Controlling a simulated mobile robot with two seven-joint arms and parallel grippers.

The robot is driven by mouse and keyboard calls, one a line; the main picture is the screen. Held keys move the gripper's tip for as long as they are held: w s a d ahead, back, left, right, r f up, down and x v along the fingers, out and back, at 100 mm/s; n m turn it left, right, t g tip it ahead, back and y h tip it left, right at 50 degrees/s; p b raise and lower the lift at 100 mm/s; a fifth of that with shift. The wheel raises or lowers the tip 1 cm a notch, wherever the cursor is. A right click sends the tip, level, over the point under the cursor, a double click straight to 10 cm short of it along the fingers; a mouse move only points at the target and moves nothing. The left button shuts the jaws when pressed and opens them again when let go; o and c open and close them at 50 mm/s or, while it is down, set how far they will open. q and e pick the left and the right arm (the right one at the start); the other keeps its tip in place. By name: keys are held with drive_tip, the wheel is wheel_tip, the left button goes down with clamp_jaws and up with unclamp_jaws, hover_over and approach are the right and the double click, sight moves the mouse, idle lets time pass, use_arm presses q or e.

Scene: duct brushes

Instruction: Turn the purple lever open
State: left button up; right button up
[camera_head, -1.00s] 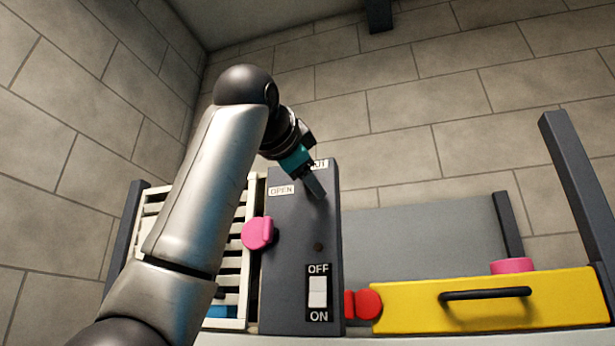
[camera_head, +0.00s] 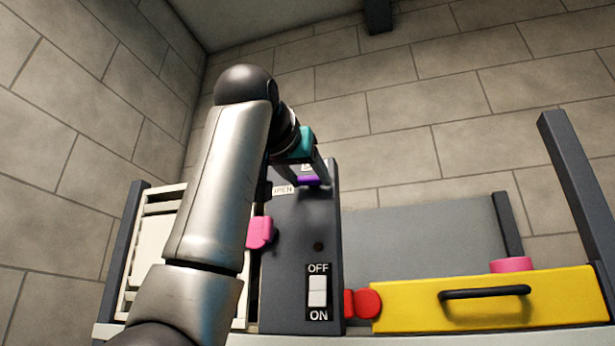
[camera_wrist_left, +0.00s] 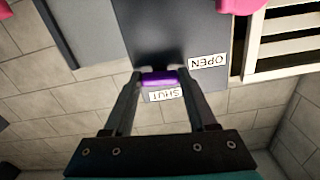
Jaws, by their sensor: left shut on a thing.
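The purple lever (camera_head: 309,181) is near the top of the dark grey panel (camera_head: 290,260). It lies just below the SHUT label (camera_head: 306,167), to the right of the OPEN label (camera_head: 284,190). My left gripper (camera_head: 307,180) reaches it from above, with one finger on each side. In the left wrist view the purple lever (camera_wrist_left: 160,78) sits between the fingertips (camera_wrist_left: 162,70), beside the upside-down SHUT label (camera_wrist_left: 165,95). The OPEN label (camera_wrist_left: 207,61) is off to the right there. My right gripper is not in view.
A pink knob (camera_head: 260,232) and a white louvre (camera_head: 150,245) are left of the panel, partly behind my arm. An OFF/ON switch (camera_head: 317,292) is low on the panel. A red knob (camera_head: 366,303) and yellow drawer front (camera_head: 480,300) are to the right.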

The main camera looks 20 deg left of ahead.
use_arm(q)
drive_tip(key=shift+n, duration=0.5)
drive_tip(key=o, duration=1.4)
drive_tip(key=shift+c, duration=0.2)
drive_tip(key=s+b, duration=0.6)
drive_tip(key=s, duration=0.9)
drive_tip(key=shift+s+a, duration=0.15)
drive_tip(key=shift+a, duration=0.1)
